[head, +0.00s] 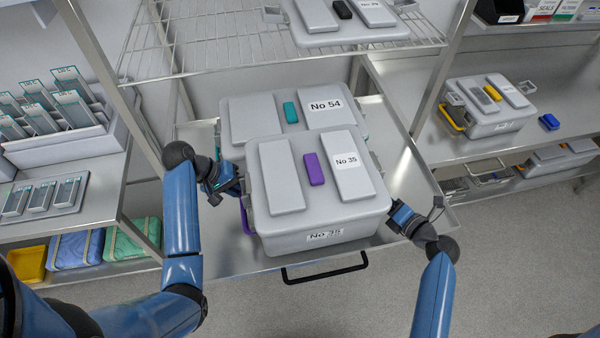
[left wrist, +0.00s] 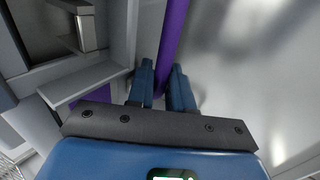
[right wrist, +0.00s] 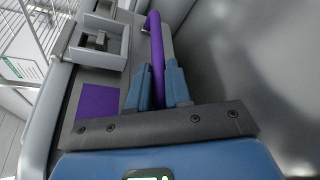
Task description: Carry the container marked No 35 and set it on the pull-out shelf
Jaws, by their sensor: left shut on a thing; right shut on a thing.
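The container marked No 35 (head: 286,219) is a grey lidded box with a purple tab on top. It is over the front part of the metal pull-out shelf (head: 225,262), in front of the container marked No 54 (head: 258,118). I cannot tell whether its base touches the shelf. My left gripper (head: 238,190) is at its left side, shut on a purple handle (left wrist: 176,30). My right gripper (head: 398,218) is at its right side, shut on the other purple handle (right wrist: 156,45). The container looks level.
The shelf's black pull handle (head: 325,270) sticks out at the front. A wire rack (head: 190,50) with another grey container (head: 318,22) is above the back. Side shelves stand left (head: 110,195) and right (head: 450,150). Bare shelf shows right of No 54.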

